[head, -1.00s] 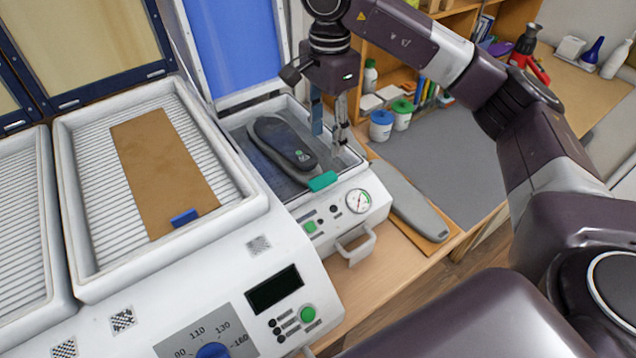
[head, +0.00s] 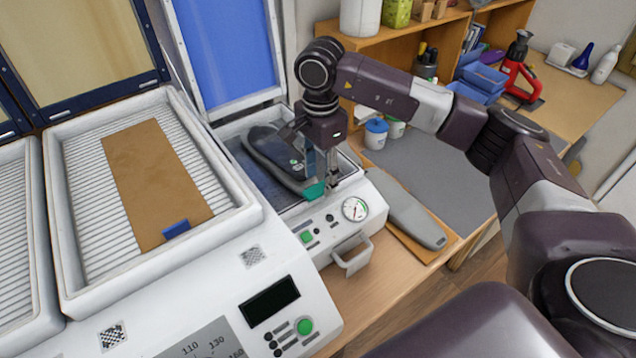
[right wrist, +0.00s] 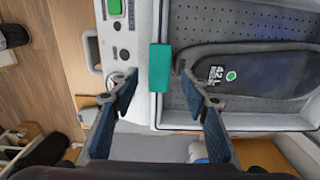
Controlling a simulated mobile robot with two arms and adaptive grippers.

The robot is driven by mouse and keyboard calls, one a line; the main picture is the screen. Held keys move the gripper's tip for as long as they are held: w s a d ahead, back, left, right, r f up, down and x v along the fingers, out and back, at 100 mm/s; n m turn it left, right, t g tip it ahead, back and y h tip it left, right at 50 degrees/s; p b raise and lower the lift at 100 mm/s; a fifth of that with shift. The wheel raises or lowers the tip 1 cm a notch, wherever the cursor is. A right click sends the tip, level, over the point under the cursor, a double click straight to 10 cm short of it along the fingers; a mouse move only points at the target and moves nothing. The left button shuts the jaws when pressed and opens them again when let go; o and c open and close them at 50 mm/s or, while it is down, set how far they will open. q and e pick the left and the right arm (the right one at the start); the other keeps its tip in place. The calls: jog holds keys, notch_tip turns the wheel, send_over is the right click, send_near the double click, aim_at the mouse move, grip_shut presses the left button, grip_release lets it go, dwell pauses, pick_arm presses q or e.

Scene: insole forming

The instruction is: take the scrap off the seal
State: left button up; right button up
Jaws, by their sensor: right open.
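The scrap, a small teal strip (head: 315,191), lies across the front rim of the open press bed, where the seal runs. The right wrist view shows the scrap (right wrist: 160,68) flat over the rim (right wrist: 156,20). My right gripper (head: 322,178) is open, pointing down close above the scrap. In the right wrist view my right gripper (right wrist: 157,77) has one finger on each side of the scrap, with gaps showing. I cannot tell how high the fingertips are. My left gripper is out of view.
A dark shoe form (head: 275,155) lies in the bed, near the gripper. The blue lid (head: 228,50) stands open behind. A gauge (head: 354,208) and handle (head: 352,258) are on the press front. A grey insole (head: 410,215) lies to the right. A heater tray (head: 75,255) is left.

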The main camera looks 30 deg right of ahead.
jog(key=shift+s+f, duration=0.1)
jog(key=shift+f, duration=0.8)
jog(key=shift+c, duration=0.3)
jog(key=c, duration=0.7)
jog(key=shift+r, duration=0.15)
